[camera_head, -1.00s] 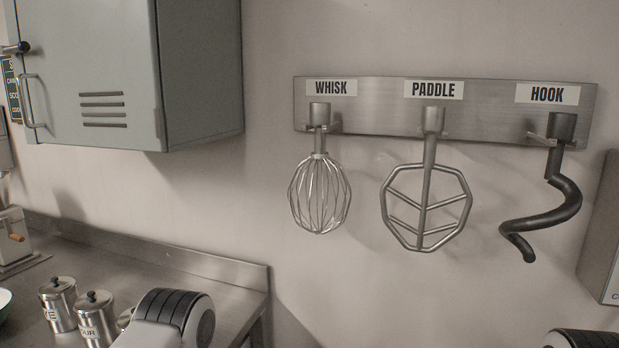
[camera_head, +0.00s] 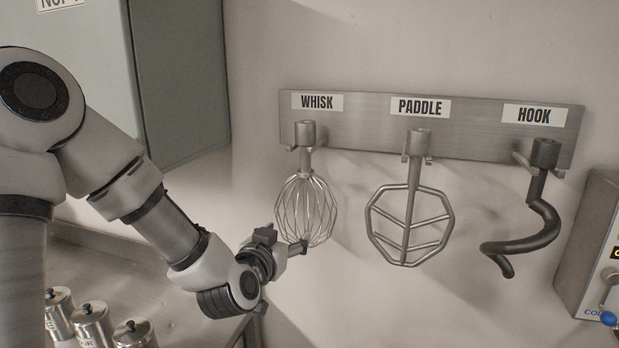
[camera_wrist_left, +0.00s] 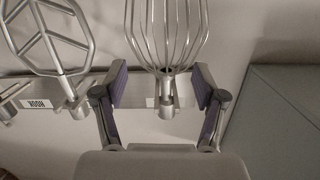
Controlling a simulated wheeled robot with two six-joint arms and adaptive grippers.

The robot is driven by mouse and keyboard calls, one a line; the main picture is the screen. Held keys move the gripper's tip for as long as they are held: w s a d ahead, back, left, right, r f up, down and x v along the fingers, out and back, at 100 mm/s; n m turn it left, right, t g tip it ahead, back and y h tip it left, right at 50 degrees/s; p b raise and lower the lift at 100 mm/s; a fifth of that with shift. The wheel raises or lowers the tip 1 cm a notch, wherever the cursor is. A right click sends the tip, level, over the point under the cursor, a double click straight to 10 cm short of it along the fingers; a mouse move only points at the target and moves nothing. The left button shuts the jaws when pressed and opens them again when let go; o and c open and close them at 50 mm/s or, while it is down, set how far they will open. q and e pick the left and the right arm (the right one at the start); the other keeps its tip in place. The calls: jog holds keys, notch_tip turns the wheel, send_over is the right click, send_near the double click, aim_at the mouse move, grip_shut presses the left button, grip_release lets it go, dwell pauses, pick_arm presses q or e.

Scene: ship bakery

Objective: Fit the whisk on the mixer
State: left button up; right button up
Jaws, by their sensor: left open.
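The wire whisk (camera_head: 307,205) hangs upright by its collar on the wall rack, under the WHISK label. My left gripper (camera_head: 296,249) is open and empty at the lower part of the whisk's wire cage, coming from the left. In the left wrist view the picture is upside down. There the whisk (camera_wrist_left: 166,35) shows between the two spread fingers of my left gripper (camera_wrist_left: 160,80), with room on both sides. Whether a fingertip touches the wires, I cannot tell. No mixer is recognisable in these views. My right gripper is not in view.
The steel rack (camera_head: 362,128) also holds the paddle (camera_head: 408,225) and the dark hook (camera_head: 540,225), right of the whisk. A grey cabinet (camera_head: 180,80) is at upper left. Lidded canisters (camera_head: 92,325) stand on the counter below my arm. A control box (camera_head: 590,240) is at right.

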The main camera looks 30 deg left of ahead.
pick_arm(q)
notch_tip(320, 180, up, 9)
jog(key=s+t, duration=0.1)
jog(key=s, duration=0.1)
jog(key=n+b, duration=0.1)
jog(key=b, duration=0.3)
send_near(304, 166)
jog(key=f, duration=0.2)
jog(key=shift+t+y, duration=0.3)
jog(key=shift+y, duration=0.1)
jog(key=x, duration=0.5)
jog(key=r+p+x, duration=0.1)
jog(key=x, duration=0.2)
jog(key=shift+w+d, duration=0.15)
jog(key=shift+w, duration=0.05)
jog(key=shift+w+a+f, duration=0.1)
jog(key=shift+w+a, duration=0.1)
jog(key=shift+w, duration=0.5)
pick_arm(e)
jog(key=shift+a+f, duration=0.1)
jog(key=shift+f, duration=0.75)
pick_arm(q)
grip_shut()
jog(key=shift+r, duration=0.2)
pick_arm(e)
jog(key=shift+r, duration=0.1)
